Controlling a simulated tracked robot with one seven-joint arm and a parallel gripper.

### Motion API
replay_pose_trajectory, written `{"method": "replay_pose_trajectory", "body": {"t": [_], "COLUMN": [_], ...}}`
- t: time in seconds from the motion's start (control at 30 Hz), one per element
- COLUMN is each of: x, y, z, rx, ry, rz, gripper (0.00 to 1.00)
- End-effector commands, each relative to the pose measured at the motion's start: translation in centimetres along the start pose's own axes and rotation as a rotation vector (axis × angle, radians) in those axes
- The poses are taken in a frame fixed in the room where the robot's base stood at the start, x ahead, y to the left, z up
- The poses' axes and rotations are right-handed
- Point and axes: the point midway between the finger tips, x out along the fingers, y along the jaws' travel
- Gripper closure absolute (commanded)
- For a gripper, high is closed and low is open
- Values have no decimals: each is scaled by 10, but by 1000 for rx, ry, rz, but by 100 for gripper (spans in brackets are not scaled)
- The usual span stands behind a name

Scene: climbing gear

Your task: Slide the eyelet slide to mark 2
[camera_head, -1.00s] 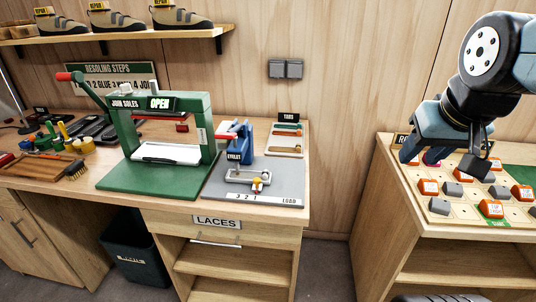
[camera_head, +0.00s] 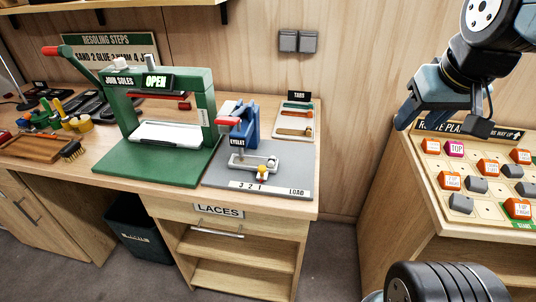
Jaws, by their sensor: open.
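The eyelet slide (camera_head: 253,162) is a pale metal frame with a yellow knob (camera_head: 262,173) at its front. It lies on the grey base of the eyelet press, whose blue body (camera_head: 252,122) has a red handle. A white strip (camera_head: 275,188) on the base's front edge reads 3, 2, 1 and LOAD. The knob shows just behind the mark 1; its exact setting is hard to tell. My gripper (camera_head: 442,122) is open and empty at the upper right, in the air before the route board, well right of the slide and not touching it.
The green sole press (camera_head: 150,165), marked OPEN, stands just left of the eyelet press. A tabs tray (camera_head: 297,121) lies behind it. The route board (camera_head: 490,190) sits on a separate bench at right, with a floor gap between. A drawer marked LACES is below.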

Motion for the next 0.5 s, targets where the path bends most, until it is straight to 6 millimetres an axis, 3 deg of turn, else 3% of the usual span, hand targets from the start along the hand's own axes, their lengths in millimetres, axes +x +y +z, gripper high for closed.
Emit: {"method": "replay_pose_trajectory", "body": {"t": [0.27,0.5], "x": [37,76], "y": [-51,-108], "z": [-44,-74], "rx": [-471,-904], "ry": [-107,-144], "rz": [-148,-337], "gripper": [49,49]}}
